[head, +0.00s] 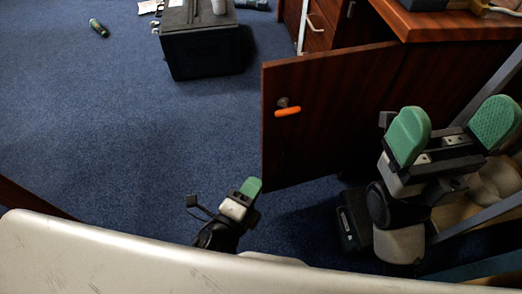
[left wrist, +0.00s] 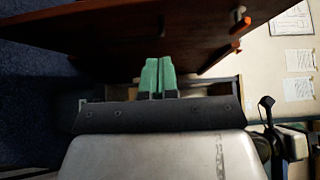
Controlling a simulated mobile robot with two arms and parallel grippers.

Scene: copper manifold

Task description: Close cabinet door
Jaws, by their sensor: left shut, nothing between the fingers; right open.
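The cabinet door (head: 335,125) is a dark reddish wood panel standing open, swung out from the desk at the right of the head view. An orange handle (head: 288,111) sits near its left, free edge. My left gripper (head: 250,187), with green fingertips, is shut and empty just left of the door's lower free corner; whether it touches cannot be told. In the left wrist view its shut fingers (left wrist: 158,76) point at dark wood (left wrist: 120,42), with an orange handle (left wrist: 242,25) to the right. My right gripper (head: 455,128) is open and empty, in front of the door's right part.
The desk top (head: 450,27) is at the upper right. A black case (head: 350,228) is on the floor below the door. The carpet left of the door is clear.

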